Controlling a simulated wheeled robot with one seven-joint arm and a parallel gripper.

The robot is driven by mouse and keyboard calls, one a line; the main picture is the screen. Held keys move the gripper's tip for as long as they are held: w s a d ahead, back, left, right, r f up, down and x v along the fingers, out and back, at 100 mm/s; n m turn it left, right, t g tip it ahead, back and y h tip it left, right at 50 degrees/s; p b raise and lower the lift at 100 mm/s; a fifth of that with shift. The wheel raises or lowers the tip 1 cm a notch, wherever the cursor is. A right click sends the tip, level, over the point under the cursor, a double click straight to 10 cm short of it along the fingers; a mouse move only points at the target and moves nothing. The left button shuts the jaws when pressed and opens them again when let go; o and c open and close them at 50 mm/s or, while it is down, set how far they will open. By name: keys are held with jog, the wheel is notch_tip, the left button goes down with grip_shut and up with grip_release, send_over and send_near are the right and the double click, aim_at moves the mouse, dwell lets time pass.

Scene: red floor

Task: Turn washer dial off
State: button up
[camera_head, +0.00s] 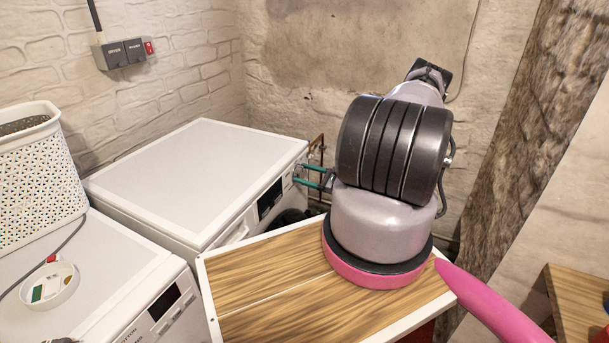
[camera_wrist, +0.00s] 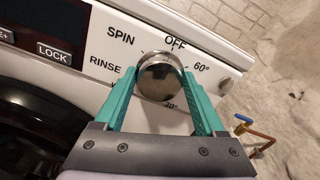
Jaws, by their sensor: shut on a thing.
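The washer (camera_head: 200,170) is a white front-loading machine at the back, beside the brick wall. Its round, shiny metal dial (camera_wrist: 160,78) shows in the wrist view, with the labels SPIN, RINSE, OFF, 60° and 30° around it. OFF stands above the dial, slightly right of its middle. I cannot tell which label the dial points at. My gripper (camera_wrist: 161,82) has one teal finger on each side of the dial and is shut on it. In the head view, my gripper (camera_head: 303,175) is at the right end of the washer's front panel; the dial is hard to make out there.
A second white machine (camera_head: 100,270) stands at front left, bearing a white perforated basket (camera_head: 40,175) and a small round dish (camera_head: 50,287). A blue-handled tap on a copper pipe (camera_wrist: 262,135) is close to the right finger. The wall is just behind.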

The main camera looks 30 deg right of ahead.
jog(key=shift+f, duration=0.1)
dwell(0.4)
jog(key=o, duration=1.3)
jog(key=shift+o, duration=0.2)
jog(key=shift+s+d, duration=0.1)
jog(key=v, duration=1)
jog(key=shift+s+d, duration=0.2)
jog(key=shift+s, duration=0.05)
